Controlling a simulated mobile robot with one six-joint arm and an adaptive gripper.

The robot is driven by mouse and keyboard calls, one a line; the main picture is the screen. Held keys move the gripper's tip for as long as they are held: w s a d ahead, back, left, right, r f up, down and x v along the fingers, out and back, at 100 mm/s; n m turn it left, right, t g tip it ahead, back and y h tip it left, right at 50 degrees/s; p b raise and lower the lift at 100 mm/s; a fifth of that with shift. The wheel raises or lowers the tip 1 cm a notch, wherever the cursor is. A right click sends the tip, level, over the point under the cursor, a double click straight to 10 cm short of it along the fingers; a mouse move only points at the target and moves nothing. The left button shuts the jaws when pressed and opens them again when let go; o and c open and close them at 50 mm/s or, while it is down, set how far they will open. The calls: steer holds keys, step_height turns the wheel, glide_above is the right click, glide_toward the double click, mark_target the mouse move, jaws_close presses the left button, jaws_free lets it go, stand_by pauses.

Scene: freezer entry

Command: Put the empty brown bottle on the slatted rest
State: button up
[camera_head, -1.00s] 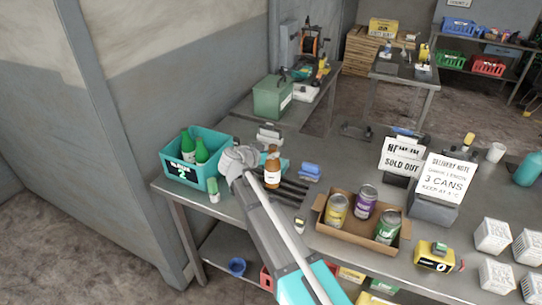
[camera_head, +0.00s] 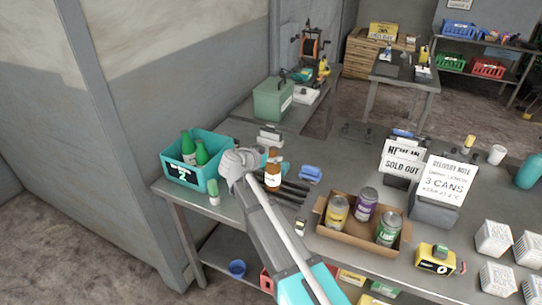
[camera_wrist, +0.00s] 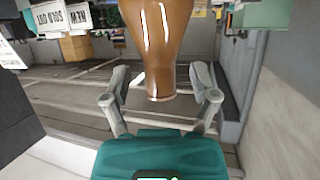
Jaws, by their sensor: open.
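The brown bottle (camera_head: 272,178), with a white label, stands upright on the bench at the left end of the dark slatted rest (camera_head: 293,190). I cannot tell whether its base is on the slats or beside them. My gripper (camera_wrist: 160,88) is open in the wrist view, with one finger on each side of the bottle's neck end (camera_wrist: 160,70) and visible gaps between.
A teal crate (camera_head: 170,172) with green bottles stands left, with a small white-and-green bottle (camera_head: 214,194) beside it. A blue item (camera_head: 310,174) lies behind the slats. A cardboard box (camera_head: 345,240) of cans and a sign stand (camera_head: 434,207) are right.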

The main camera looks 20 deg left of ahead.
steer(key=shift+r, duration=0.15)
steer(key=p+v, duration=0.4)
steer(key=v, duration=0.8)
steer(key=shift+p, duration=0.35)
stand_by(2.0)
